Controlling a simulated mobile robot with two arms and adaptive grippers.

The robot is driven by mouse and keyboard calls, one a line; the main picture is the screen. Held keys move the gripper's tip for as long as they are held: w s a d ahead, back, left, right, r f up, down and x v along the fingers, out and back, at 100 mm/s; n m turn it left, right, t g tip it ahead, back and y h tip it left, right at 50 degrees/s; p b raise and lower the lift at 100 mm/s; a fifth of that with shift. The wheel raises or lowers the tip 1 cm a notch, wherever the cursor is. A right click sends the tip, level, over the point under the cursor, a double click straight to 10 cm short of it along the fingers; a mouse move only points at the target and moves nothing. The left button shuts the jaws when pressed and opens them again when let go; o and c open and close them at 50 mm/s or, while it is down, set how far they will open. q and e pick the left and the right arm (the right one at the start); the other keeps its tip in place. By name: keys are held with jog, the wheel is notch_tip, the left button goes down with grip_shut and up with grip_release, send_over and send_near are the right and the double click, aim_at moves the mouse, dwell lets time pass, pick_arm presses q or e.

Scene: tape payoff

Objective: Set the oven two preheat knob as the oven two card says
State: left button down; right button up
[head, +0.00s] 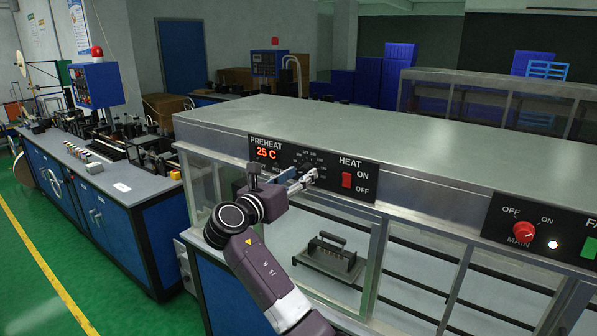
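The black preheat panel (277,155) is on the front upper edge of a long metal oven housing (330,125). Its red display (266,154) reads 25 C. The preheat knob (308,167) is at the dial right of the display, mostly covered by my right gripper (310,178). The fingertips are at the knob; I cannot tell whether they touch it or are closed on it. Dial numbers show above it, too small to read surely. No oven two card can be made out, and no oven number is readable. My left gripper is out of view.
A red HEAT switch (347,180) sits just right of my gripper. Further right is a panel with a red MAIN knob (523,231) and a lit white lamp (553,244). Below, a black-handled block (330,257) lies inside the glazed housing. Blue cabinets (130,240) stand left.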

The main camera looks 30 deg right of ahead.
jog(key=shift+d, duration=0.1)
grip_shut()
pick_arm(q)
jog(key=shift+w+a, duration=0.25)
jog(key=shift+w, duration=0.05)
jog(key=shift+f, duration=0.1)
pick_arm(e)
jog(key=shift+m, duration=0.4)
jog(key=shift+m+b, duration=0.55)
jog(key=shift+m, duration=0.35)
jog(key=m+b, duration=0.1)
jog(key=m, duration=0.1)
jog(key=shift+f+m, duration=0.15)
jog(key=shift+m, duration=0.25)
jog(key=m+b, duration=0.3)
pick_arm(q)
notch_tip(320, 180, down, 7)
jog(key=b, duration=0.2)
pick_arm(e)
jog(key=shift+m+h, duration=0.3)
jog(key=shift+m, duration=1.6)
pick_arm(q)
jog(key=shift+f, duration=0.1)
